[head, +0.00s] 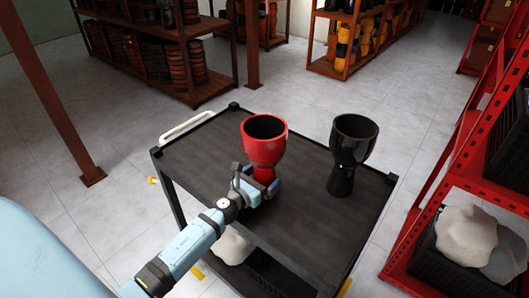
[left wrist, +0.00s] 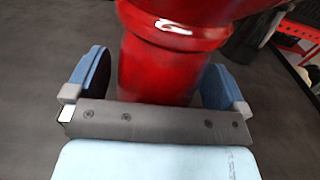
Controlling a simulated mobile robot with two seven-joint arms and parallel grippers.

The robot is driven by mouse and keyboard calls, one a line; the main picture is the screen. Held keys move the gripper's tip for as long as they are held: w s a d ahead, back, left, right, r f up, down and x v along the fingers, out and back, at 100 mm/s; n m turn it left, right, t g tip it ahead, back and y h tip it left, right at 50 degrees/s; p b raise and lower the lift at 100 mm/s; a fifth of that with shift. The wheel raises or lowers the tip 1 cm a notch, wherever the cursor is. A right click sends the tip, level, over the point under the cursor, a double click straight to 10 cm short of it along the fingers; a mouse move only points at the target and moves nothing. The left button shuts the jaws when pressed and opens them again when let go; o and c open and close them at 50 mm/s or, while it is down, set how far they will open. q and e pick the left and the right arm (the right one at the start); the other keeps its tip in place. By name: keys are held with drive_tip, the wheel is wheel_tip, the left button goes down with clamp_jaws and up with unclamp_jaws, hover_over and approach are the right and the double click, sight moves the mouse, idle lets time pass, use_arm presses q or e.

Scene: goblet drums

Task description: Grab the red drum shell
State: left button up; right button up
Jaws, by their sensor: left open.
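The red drum shell (head: 264,148) is goblet-shaped and stands upright on the black cart (head: 200,165), its open bowl facing up. My left gripper (head: 259,186) is at its narrow lower part. In the left wrist view the red drum shell (left wrist: 160,65) stands between the two blue fingers of my left gripper (left wrist: 155,82). The fingers are open, one on each side of it. A gap shows at the left finger; contact at the right finger is hard to tell. My right gripper is not in view.
A black drum shell (head: 350,150) stands upright on the cart to the right of the red one. A red rack (head: 470,165) with crates and pale sacks stands at the right. Brown shelves (head: 185,35) hold more drums at the back. The cart's left part is bare.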

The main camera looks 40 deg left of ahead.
use_arm(q)
drive_tip(key=shift+w, duration=0.1)
drive_tip(key=c, duration=1)
drive_tip(key=shift+r, duration=0.1)
drive_tip(key=shift+c, duration=0.6)
drive_tip(key=shift+r, duration=0.1)
